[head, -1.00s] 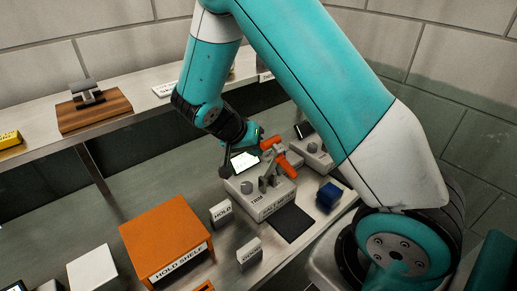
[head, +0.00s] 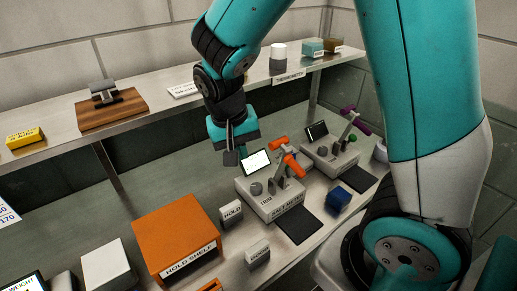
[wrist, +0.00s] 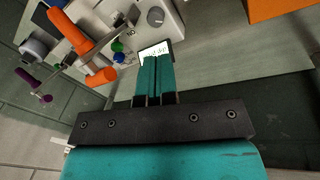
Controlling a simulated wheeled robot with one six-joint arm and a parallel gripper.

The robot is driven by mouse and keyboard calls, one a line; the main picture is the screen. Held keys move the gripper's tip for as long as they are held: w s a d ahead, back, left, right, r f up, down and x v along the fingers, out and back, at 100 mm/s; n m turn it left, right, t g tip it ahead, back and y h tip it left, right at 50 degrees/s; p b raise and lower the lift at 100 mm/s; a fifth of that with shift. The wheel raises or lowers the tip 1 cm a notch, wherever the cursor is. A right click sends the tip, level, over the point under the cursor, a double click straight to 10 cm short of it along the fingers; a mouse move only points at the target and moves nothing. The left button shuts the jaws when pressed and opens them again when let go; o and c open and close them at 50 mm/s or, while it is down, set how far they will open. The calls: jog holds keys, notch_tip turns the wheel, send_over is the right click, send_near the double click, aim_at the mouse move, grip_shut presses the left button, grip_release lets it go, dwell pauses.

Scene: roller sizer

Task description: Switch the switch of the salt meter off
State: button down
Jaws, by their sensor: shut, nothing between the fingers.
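The salt meter (head: 284,210) is a pale grey box on the counter, with a lit white screen (head: 256,162) at its back left. It has a grey knob (head: 256,188), a metal lever and orange handles (head: 294,165) on top. The wrist view also shows its knob (wrist: 156,16), orange handle (wrist: 80,42), a green button (wrist: 118,57) and a blue button (wrist: 117,46). I cannot tell clearly which part is the switch. My gripper (head: 230,160) is shut and empty, pointing down just left of the screen. In the wrist view its fingers (wrist: 154,62) overlap the screen's edge.
A similar device (head: 325,160) with a purple handle stands right of the meter. A dark mat and a blue block (head: 338,200) lie in front. An orange hold shelf (head: 175,238) and small sign blocks stand left. A raised metal shelf (head: 60,150) runs behind.

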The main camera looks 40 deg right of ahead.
jog(key=s+a+r+n+y, duration=0.3)
jog(key=s+a+r+n, duration=0.1)
jog(key=s, duration=0.4)
jog(key=s+a+r+n+y, duration=0.3)
jog(key=s+a+r+n, duration=0.2)
jog(key=s+a+n, duration=0.2)
jog(key=shift+s+a+n+b, duration=0.15)
jog(key=shift+s+n+b, duration=0.25)
jog(key=shift+s, duration=0.3)
jog(key=shift+r, duration=0.1)
